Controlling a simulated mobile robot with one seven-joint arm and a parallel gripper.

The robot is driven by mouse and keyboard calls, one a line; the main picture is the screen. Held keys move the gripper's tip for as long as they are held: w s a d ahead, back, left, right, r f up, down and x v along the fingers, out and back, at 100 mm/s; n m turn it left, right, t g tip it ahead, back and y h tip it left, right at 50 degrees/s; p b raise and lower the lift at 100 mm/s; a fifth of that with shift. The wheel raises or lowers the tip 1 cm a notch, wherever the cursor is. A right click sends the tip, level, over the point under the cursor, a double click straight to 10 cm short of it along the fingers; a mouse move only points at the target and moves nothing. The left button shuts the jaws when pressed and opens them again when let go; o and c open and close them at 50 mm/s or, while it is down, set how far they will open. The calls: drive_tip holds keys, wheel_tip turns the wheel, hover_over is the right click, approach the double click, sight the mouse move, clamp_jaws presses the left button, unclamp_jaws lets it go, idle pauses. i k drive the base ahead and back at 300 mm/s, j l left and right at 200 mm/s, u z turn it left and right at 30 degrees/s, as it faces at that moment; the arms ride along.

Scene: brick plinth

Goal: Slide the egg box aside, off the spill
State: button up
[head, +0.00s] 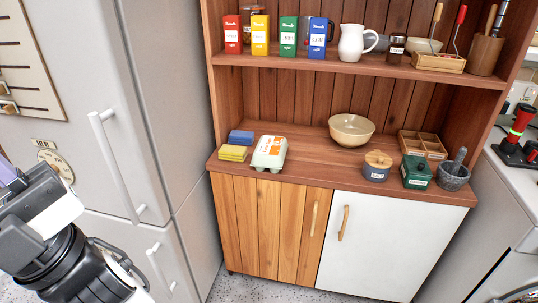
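The egg box (269,153) is a pale carton with an orange-and-white label on its lid. It sits closed on the wooden counter (300,143) of the hutch, near the front edge and left of the middle. No spill shows on the counter around it; whatever is under the box is hidden. My arm shows at the lower left, in front of the fridge, well apart from the egg box. The fingers of my gripper cannot be made out there, so I cannot tell whether it is open or shut.
Yellow (233,153) and blue (241,137) sponge-like blocks lie close left of the egg box. A beige bowl (351,130) stands behind right. A salt jar (376,168), green box (416,172) and mortar (453,177) stand right. The counter between egg box and salt jar is clear.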

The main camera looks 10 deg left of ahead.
sight(270, 152)
drive_tip(key=i+j, duration=0.1)
drive_tip(key=j, duration=0.3)
drive_tip(key=j+z, duration=0.1)
drive_tip(key=j, duration=0.3)
drive_tip(key=i+j, duration=0.4)
drive_tip(key=j, duration=0.1)
